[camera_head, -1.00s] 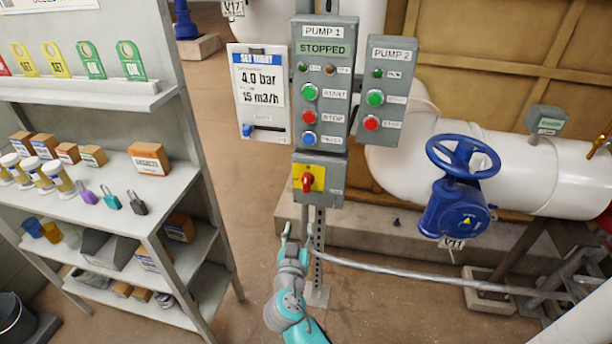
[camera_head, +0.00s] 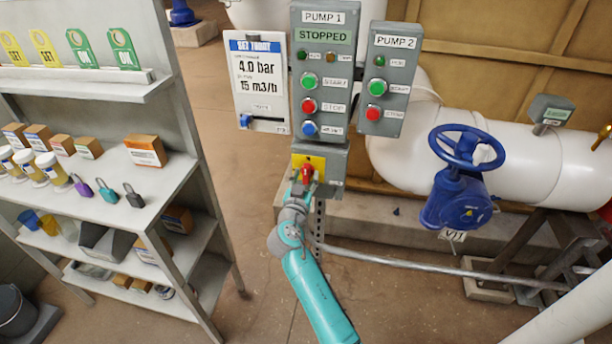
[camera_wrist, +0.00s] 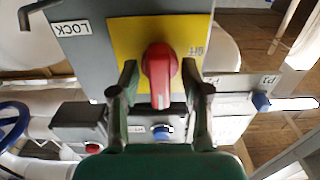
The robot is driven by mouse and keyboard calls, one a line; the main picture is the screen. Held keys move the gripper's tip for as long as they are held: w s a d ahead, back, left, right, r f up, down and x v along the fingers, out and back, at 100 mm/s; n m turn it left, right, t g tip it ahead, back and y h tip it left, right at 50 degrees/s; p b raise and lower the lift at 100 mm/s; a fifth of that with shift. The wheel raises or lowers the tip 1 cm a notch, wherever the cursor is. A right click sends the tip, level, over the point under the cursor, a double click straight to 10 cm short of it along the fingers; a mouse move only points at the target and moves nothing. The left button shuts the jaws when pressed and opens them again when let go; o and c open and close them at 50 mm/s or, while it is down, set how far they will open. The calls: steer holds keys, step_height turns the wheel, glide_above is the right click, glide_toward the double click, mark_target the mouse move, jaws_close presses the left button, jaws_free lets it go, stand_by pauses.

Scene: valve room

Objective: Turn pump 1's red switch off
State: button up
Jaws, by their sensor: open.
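Pump 1's red switch (camera_head: 307,173) is a rotary handle on a yellow plate (camera_head: 299,160), on a grey box under the pump 1 panel (camera_head: 321,70). The panel's display reads STOPPED. In the wrist view the red switch (camera_wrist: 159,72) stands upright in the picture on its yellow plate (camera_wrist: 125,40). My gripper (camera_wrist: 160,85) is open, with one finger on each side of the red handle; I cannot tell whether either touches it. In the head view my gripper (camera_head: 304,188) is at the switch and hides the lower part of the box.
The pump 2 panel (camera_head: 390,75) is close on the right, and a set-point board (camera_head: 261,85) on the left. A blue valve wheel (camera_head: 467,148) stands farther right. A shelf (camera_head: 150,190) with padlocks, tags and boxes stands left. Open floor lies between shelf and panel.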

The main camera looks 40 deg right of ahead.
steer(key=shift+w+d, duration=0.3)
steer(key=shift+d, duration=0.1)
steer(key=c, duration=0.7)
steer(key=shift+c, duration=0.2)
